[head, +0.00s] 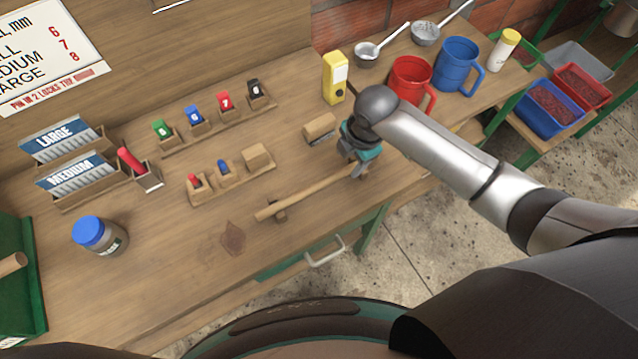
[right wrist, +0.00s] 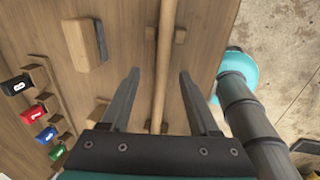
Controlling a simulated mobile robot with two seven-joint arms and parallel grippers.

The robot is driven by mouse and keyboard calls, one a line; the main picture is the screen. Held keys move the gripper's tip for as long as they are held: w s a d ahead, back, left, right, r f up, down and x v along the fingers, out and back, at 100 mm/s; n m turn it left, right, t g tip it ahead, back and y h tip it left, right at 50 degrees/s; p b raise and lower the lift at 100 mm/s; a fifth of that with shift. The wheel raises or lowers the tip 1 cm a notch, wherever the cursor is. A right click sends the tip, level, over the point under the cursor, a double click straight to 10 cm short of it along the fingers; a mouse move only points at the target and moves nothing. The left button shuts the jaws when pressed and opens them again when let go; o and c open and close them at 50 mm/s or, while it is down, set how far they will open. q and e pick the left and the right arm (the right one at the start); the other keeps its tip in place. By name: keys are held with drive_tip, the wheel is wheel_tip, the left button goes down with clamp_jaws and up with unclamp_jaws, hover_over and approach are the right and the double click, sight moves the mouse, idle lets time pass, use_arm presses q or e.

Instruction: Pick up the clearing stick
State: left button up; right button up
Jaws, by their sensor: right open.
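The clearing stick is a pale wooden rod (head: 300,198) lying level near the front edge of the bench, raised on small dark wooden rests. In the right wrist view the stick (right wrist: 164,50) runs up the picture between my two fingers. My right gripper (head: 355,174) is open over the stick's right end, which it partly hides in the head view. In the right wrist view the open fingers (right wrist: 160,74) stand on either side of the stick, with a gap on each side. My left gripper is not in view.
A wooden block with a dark base (head: 320,128) and a yellow device (head: 335,78) stand just behind the right gripper. Numbered colored tags in holders (head: 194,115) stand further left. Red (head: 406,80) and blue (head: 458,66) mugs stand right. A blue-lidded jar (head: 100,236) stands front left.

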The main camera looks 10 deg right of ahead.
sight(345, 171)
drive_tip(key=shift+w+a+f+b, duration=0.1)
drive_tip(key=shift+w+f+b, duration=0.1)
drive_tip(key=shift+f, duration=1.15)
drive_tip(key=shift+w+a+f+b, duration=0.1)
drive_tip(key=shift+f+b, duration=0.05)
drive_tip(key=shift+f, duration=1.2)
clamp_jaws()
